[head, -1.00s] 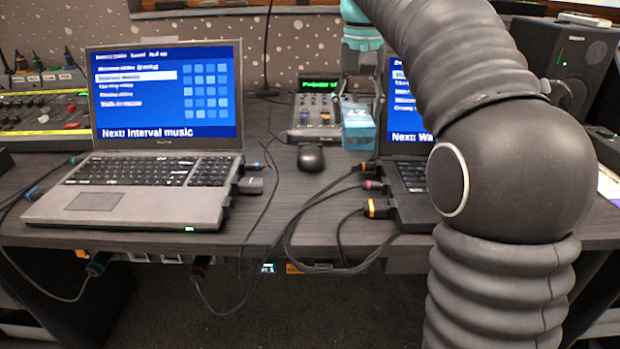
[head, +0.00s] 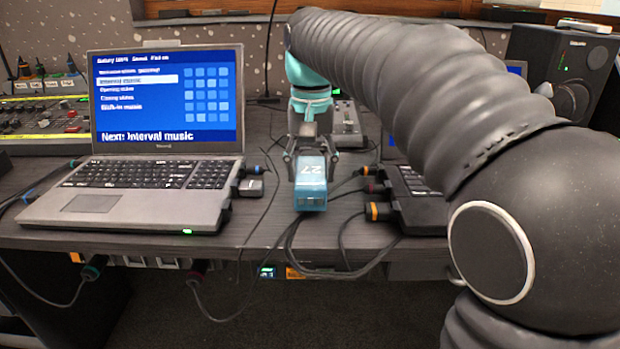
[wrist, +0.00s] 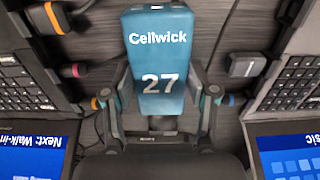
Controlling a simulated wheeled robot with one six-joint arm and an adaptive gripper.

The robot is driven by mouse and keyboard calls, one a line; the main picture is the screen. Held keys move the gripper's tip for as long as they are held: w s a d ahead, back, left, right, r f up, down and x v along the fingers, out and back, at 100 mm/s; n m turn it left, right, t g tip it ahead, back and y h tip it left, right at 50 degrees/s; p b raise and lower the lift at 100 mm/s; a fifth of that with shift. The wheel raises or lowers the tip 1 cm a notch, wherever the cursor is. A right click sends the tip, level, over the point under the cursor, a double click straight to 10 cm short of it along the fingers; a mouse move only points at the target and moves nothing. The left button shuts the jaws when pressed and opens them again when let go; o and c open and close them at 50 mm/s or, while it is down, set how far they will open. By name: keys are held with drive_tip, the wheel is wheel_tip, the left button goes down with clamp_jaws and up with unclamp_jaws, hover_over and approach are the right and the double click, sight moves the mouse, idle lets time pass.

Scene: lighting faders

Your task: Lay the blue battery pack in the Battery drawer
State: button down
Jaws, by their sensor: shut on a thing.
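The blue battery pack (head: 311,186) is a teal-blue block marked 27. In the wrist view the pack (wrist: 158,62) also reads Cellwick and sits between both fingers. My gripper (head: 308,160) is shut on it and holds it over the desk, between the two laptops. I cannot tell how far above the desktop it is. No open drawer shows. Small labels, one green (head: 266,272) and one orange (head: 296,272), are under the front edge of the desk, but their words are too small to read.
The left laptop (head: 140,192) and the right laptop (head: 418,205) flank the pack. Cables (head: 335,262) with coloured plugs loop over the front edge. A small mixer (head: 348,125) stands behind my gripper. A speaker (head: 575,70) is at the back right.

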sight(311, 172)
drive_tip(key=shift+f, duration=0.8)
drive_tip(key=shift+f, duration=0.15)
drive_tip(key=shift+c, duration=1.6)
unclamp_jaws()
wheel_tip(311, 172, up, 12)
drive_tip(key=p, duration=0.2)
drive_tip(key=shift+p, duration=0.3)
